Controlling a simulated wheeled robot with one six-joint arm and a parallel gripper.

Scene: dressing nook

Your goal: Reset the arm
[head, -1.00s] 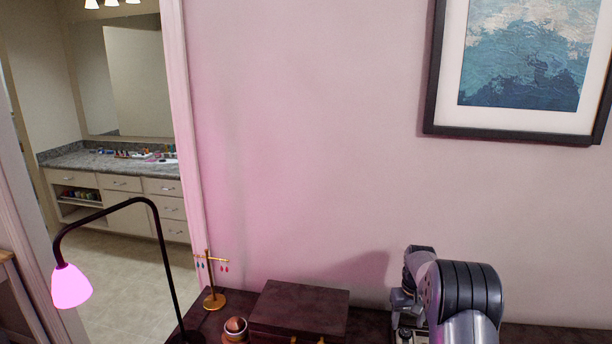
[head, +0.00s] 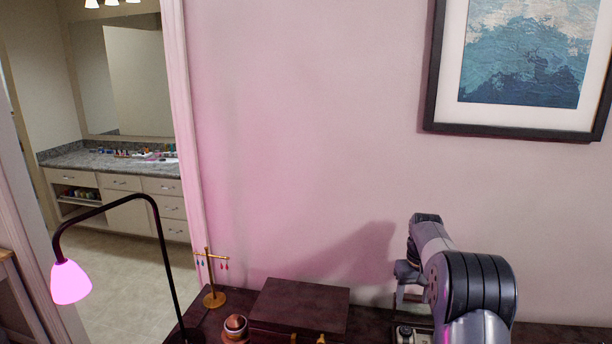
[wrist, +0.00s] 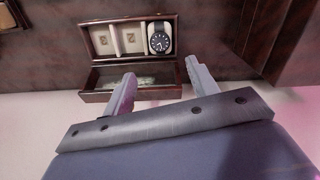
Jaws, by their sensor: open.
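My gripper (wrist: 162,84) is open and empty in the wrist view, with its two fingers spread apart. In the head view my gripper (head: 406,288) is at the lower right, above the dark tabletop, partly hidden by my arm. A small open wooden watch box (wrist: 135,95) lies beyond the fingertips in the wrist view. It has light cushioned compartments, and a dark-faced watch (wrist: 160,38) sits in the right one. The watch box also shows at the bottom edge of the head view (head: 412,334), partly cut off.
A closed dark wooden box (head: 300,303) stands left of my arm on the tabletop. Further left are a gold earring stand (head: 212,275), a small round wooden item (head: 235,325) and a pink-lit lamp (head: 70,282). A framed picture (head: 520,50) hangs above on the wall.

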